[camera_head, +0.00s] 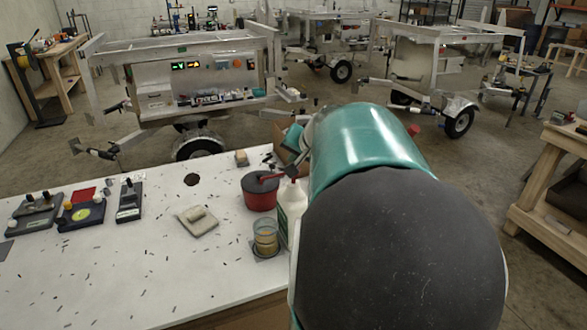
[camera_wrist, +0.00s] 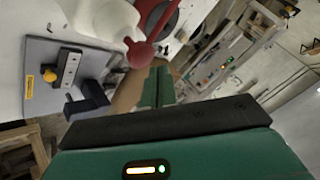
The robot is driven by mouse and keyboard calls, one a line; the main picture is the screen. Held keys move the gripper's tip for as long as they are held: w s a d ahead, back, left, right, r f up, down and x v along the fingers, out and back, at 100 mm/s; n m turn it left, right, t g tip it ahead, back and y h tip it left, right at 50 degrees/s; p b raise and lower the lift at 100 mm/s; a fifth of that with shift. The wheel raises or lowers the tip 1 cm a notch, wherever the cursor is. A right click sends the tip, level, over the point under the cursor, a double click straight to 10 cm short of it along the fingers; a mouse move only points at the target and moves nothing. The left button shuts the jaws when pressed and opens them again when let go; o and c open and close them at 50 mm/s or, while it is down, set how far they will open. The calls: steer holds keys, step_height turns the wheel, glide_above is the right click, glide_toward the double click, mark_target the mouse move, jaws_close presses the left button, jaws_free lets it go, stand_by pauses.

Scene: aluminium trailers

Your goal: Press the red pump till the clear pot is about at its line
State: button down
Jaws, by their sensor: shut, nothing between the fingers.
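The red pump (camera_wrist: 140,53) tops a white bottle (camera_wrist: 103,18) in the wrist view, its red spout reaching up the picture. In the head view the white bottle (camera_head: 291,208) stands at the table's right edge, partly hidden by my arm. The clear pot (camera_head: 265,238) stands in front of the bottle, with amber liquid low in it. I cannot make out its line, and cannot identify the pot in the wrist view. My gripper (camera_wrist: 158,72) is shut and empty, its teal fingertips close beside the pump head; contact cannot be told.
A red pot with a dark lid (camera_head: 260,192) stands just behind the clear pot. A pale block on a plate (camera_head: 198,221) and several small devices lie left on the white table (camera_head: 130,265). Aluminium trailers (camera_head: 190,80) stand behind. A wooden bench (camera_head: 550,190) is at right.

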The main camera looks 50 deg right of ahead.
steer(key=shift+r, duration=0.15)
steer(key=shift+r, duration=2.4)
